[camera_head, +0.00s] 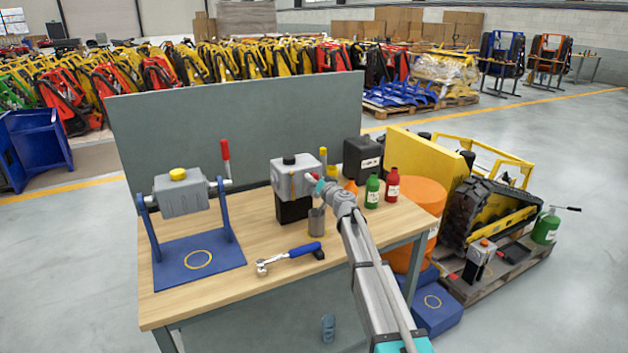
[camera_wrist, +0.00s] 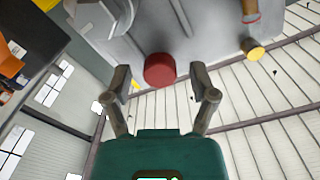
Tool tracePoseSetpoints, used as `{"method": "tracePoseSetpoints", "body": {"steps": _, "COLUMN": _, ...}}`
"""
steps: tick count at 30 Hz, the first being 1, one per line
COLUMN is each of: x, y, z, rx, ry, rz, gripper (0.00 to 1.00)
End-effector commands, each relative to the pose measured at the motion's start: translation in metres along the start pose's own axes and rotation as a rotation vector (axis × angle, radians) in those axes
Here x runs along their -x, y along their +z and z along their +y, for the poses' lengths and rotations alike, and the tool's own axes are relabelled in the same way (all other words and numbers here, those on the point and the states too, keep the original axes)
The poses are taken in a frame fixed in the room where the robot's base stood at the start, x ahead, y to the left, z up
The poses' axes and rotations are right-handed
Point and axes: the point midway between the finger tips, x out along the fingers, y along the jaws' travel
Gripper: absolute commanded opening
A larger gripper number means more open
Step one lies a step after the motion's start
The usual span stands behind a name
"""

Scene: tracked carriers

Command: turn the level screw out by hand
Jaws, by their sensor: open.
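A grey gear housing (camera_head: 291,174) with a black cap on top sits on a black block on the workbench. My gripper (camera_head: 322,185) is at its right side, at the end of my arm. In the wrist view the grey housing (camera_wrist: 150,28) fills the top. A round red screw head (camera_wrist: 160,70) sticks out from it, between and just beyond my open fingertips (camera_wrist: 163,88). I see no finger touching it. A smaller yellow plug (camera_wrist: 253,48) sits to its right. Which plug is the level screw is not marked.
The wooden bench (camera_head: 215,285) also holds a second grey housing (camera_head: 181,195) on a blue stand, a blue-handled ratchet (camera_head: 290,257), a metal cup (camera_head: 316,222), green (camera_head: 372,191) and red (camera_head: 392,186) bottles, and a black canister (camera_head: 362,158). A grey panel (camera_head: 245,120) stands behind.

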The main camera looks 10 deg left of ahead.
Motion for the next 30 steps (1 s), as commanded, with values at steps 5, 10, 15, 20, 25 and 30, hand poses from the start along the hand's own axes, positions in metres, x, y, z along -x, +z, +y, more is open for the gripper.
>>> {"method": "tracePoseSetpoints", "body": {"steps": 5, "x": 0.0, "y": 0.0, "z": 0.0, "rx": -0.121, "ry": 0.0, "rz": 0.0, "gripper": 0.74}}
{"method": "tracePoseSetpoints", "body": {"steps": 10, "x": 0.0, "y": 0.0, "z": 0.0, "rx": -0.294, "ry": 0.0, "rz": 0.0, "gripper": 0.74}}
{"method": "tracePoseSetpoints", "body": {"steps": 15, "x": 0.0, "y": 0.0, "z": 0.0, "rx": -0.467, "ry": 0.0, "rz": 0.0, "gripper": 0.74}}
{"method": "tracePoseSetpoints", "body": {"steps": 20, "x": 0.0, "y": 0.0, "z": 0.0, "rx": -0.629, "ry": 0.0, "rz": 0.0, "gripper": 0.74}}
{"method": "tracePoseSetpoints", "body": {"steps": 25, "x": 0.0, "y": 0.0, "z": 0.0, "rx": -0.783, "ry": 0.0, "rz": 0.0, "gripper": 0.74}}
{"method": "tracePoseSetpoints", "body": {"steps": 30, "x": 0.0, "y": 0.0, "z": -0.0001, "rx": -0.838, "ry": 0.0, "rz": 0.0, "gripper": 0.74}}
